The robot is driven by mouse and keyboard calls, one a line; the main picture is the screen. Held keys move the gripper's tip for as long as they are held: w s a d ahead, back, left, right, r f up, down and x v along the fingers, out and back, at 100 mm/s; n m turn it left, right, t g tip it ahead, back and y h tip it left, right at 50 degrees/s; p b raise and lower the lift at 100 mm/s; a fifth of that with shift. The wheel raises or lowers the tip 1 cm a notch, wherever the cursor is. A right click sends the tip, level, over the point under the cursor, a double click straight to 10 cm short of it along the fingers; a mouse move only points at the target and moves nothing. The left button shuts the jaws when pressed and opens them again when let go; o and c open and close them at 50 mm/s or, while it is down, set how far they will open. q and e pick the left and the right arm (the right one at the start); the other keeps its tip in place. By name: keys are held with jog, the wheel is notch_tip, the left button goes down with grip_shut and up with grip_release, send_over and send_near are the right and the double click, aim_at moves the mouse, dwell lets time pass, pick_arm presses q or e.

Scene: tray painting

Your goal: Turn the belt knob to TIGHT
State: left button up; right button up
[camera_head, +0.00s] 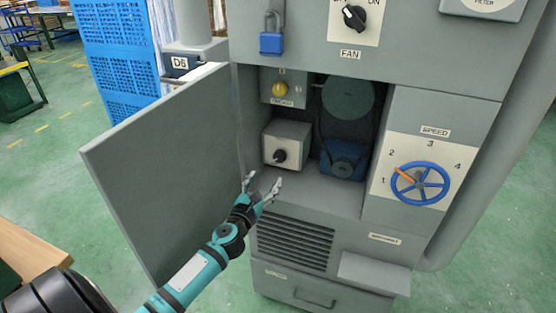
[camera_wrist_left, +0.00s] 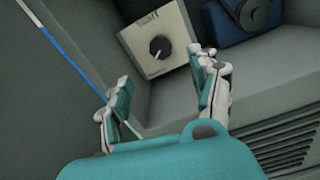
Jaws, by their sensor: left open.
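The belt knob is a small black knob (camera_head: 280,156) on the front of a pale box inside the machine's open compartment. The black knob also shows in the left wrist view (camera_wrist_left: 159,47), on a cream panel whose lettering is too blurred to read. My left gripper (camera_head: 262,185) is open and empty at the compartment's front edge, below and just left of the knob. In the left wrist view my left gripper's fingers (camera_wrist_left: 165,100) are spread apart, with the knob beyond them and not touched. My right gripper is not in view.
The open grey door (camera_head: 170,160) stands left of my left arm. A green pulley (camera_head: 348,98) and a blue motor (camera_head: 343,160) sit right of the box. A yellow knob (camera_head: 280,89) is above it. The blue speed handwheel (camera_head: 420,184) is on the right panel.

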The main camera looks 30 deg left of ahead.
aim_at(278, 158)
pick_arm(q)
jog(key=b+x, duration=0.2)
jog(key=x, duration=1)
jog(key=shift+w, duration=0.2)
jog(key=c, duration=1.1)
